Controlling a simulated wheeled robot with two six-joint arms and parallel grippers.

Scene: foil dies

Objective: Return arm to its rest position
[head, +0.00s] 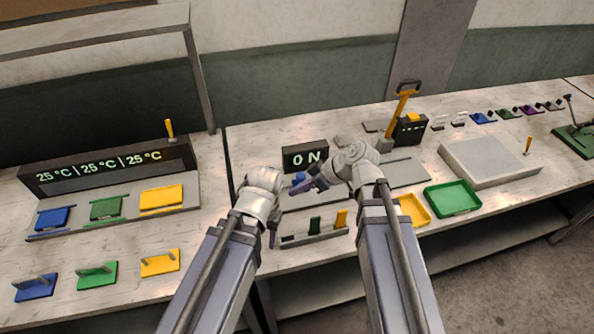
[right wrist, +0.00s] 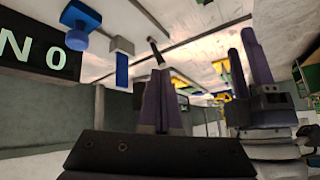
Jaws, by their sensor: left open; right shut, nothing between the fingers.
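My left gripper (head: 271,238) hangs low beside the left end of a small grey rack (head: 300,240), its fingers pointing down. In the right wrist view my left gripper (right wrist: 248,65) shows two dark fingers apart, with nothing between them. My right gripper (head: 297,190) reaches left across the front of the lit ON display (head: 306,156), close to a blue knob (head: 299,177). In the right wrist view the fingers of my right gripper (right wrist: 160,100) are together and empty. Both arms are stretched forward over the bench, wrists close together.
The rack holds a green piece (head: 315,225) and a yellow piece (head: 341,218). A yellow tray (head: 414,209) and a green tray (head: 452,197) lie to the right. A temperature panel (head: 107,165) stands at left, with blue, green and yellow handled blocks (head: 97,274) in front.

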